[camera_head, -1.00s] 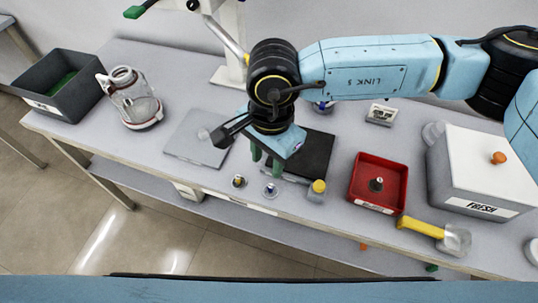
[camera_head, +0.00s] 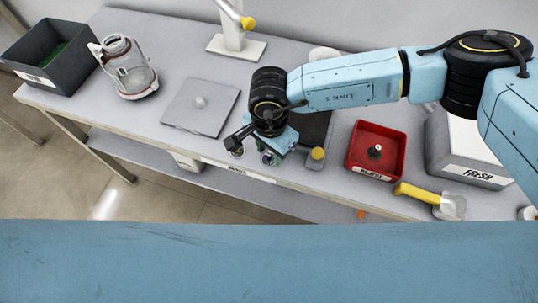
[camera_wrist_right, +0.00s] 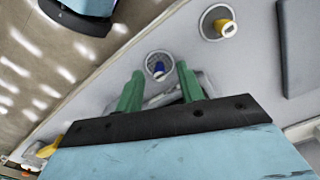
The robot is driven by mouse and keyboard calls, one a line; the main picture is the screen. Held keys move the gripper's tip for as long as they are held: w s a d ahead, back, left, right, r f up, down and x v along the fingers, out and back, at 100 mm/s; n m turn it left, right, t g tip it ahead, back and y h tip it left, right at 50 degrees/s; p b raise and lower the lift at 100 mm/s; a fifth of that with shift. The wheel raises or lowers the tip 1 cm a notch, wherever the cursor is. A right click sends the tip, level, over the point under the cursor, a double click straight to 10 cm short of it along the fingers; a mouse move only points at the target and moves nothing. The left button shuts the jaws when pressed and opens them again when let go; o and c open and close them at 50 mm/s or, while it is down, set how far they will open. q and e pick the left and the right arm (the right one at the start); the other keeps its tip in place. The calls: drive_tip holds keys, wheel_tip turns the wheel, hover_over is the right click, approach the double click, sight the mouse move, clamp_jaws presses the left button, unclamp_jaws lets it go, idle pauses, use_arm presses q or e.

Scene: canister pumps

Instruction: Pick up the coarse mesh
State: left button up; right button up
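Two small round mesh discs lie near the table's front edge. I cannot tell for certain which is the coarse mesh. My left gripper is out of view.
A grey lid-like plate (camera_head: 181,116) lies left of my gripper, a small yellow-topped block (camera_head: 317,157) to its right. Beyond are a red tray (camera_head: 398,155), a yellow-handled tool (camera_head: 417,194) and the FRESH box (camera_head: 470,172). A clear canister (camera_head: 130,72) and dark bin (camera_head: 50,60) stand left.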

sight(270, 152)
drive_tip(key=shift+f, duration=0.45)
clamp_jaws()
wheel_tip(270, 152, up, 10)
drive_tip(key=shift+p, duration=0.3)
drive_tip(key=shift+r, duration=0.1)
